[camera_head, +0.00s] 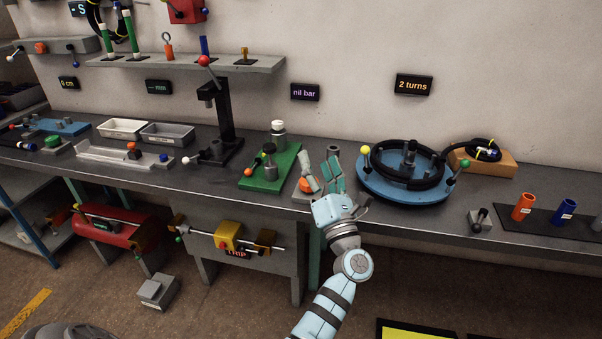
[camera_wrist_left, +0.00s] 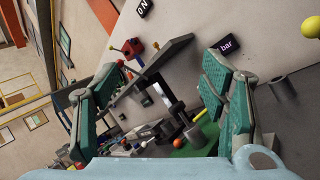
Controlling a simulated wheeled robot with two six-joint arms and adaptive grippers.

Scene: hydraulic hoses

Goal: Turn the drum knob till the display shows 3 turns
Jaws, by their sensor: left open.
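The drum (camera_head: 372,186) is a blue disc with black hose coiled round its middle, on the bench right of centre. A yellow ball knob (camera_head: 365,150) stands at its left rim; a green ball (camera_head: 450,191) is at its right. A yellow ball (camera_wrist_left: 311,27), apparently that knob, shows at the upper right edge of the left wrist view. The display (camera_head: 413,85) above reads "2 turns". My left gripper (camera_head: 322,173) is open and empty, left of the drum and apart from the knob; its spread fingers also show in the left wrist view (camera_wrist_left: 158,85). My right gripper is not in view.
A green board (camera_head: 285,165) with fittings lies left of my gripper. A grey cylinder (camera_head: 333,152) stands behind it. A wooden block (camera_head: 495,164) with a coiled hose is right of the drum. A "nil bar" display (camera_head: 305,92) hangs on the wall.

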